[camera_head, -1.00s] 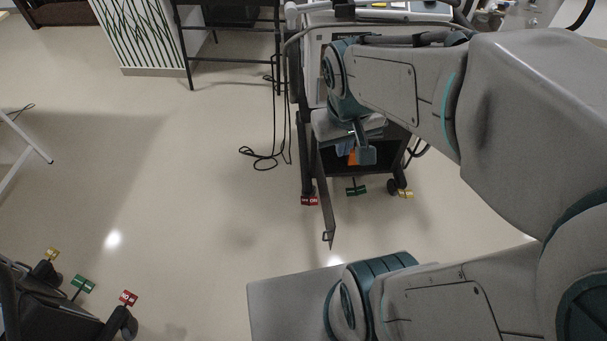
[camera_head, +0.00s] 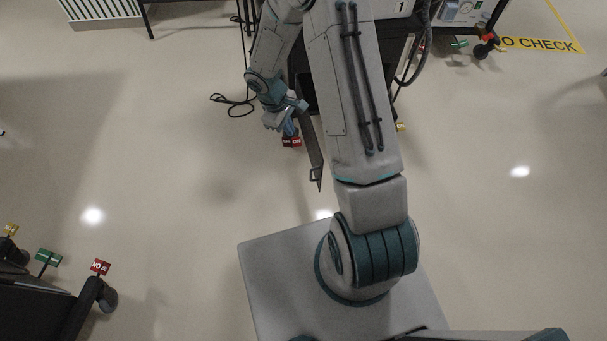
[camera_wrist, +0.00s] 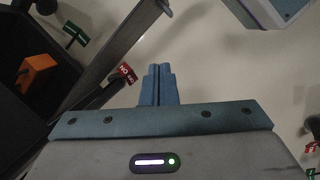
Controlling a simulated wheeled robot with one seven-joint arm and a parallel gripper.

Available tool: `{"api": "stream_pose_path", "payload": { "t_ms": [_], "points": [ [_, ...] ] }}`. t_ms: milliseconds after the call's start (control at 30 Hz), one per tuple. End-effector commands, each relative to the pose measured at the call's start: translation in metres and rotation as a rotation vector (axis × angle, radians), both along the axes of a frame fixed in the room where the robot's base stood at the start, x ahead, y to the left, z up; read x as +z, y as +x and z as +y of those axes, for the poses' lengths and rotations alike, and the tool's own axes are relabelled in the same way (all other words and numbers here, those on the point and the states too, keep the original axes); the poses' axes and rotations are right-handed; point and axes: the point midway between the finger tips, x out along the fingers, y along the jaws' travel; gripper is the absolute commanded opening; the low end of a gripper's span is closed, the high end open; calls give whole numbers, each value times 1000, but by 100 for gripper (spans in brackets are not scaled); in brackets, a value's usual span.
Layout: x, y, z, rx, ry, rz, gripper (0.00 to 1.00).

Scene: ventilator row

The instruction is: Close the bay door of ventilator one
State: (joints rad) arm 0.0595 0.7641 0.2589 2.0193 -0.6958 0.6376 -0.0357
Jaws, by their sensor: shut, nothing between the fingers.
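The cart marked 1 (camera_head: 403,8), ventilator one, stands at the top of the head view, largely hidden behind my arm. Its bay door (camera_head: 313,158) stands open, seen nearly edge-on and pointing toward my base, with a small handle (camera_head: 316,174) near its free end. In the wrist view the door (camera_wrist: 112,55) runs diagonally, with the dark open bay and an orange block (camera_wrist: 37,71) to its left. My gripper (camera_head: 291,131) is shut and empty, left of the door on its outer side. In the wrist view its fingertips (camera_wrist: 158,68) sit beside the door; contact cannot be told.
A red tag (camera_head: 291,141) marks a caster by my gripper. A cable (camera_head: 235,105) lies coiled on the floor to the left. Another wheeled cart (camera_head: 50,305) stands at the lower left.

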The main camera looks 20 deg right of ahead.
Motion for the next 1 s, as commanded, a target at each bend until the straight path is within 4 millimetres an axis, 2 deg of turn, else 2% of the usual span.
{"api": "stream_pose_path", "payload": {
  "t_ms": [33, 100, 200, 367, 567, 933, 1000],
  "points": [
    [-33, -1, 4, 25, 11, 22, 0],
    [-59, -1, 9, 55, 25, 40, 0],
    [-84, -3, 14, 86, 39, 59, 0],
    [-104, -5, 19, 109, 51, 70, 0],
    [-128, -9, 14, 110, 52, 73, 0],
    [-204, -20, 0, 111, 52, 73, 0],
    [-200, -27, -11, 108, 50, 71, 0]
  ]
}}
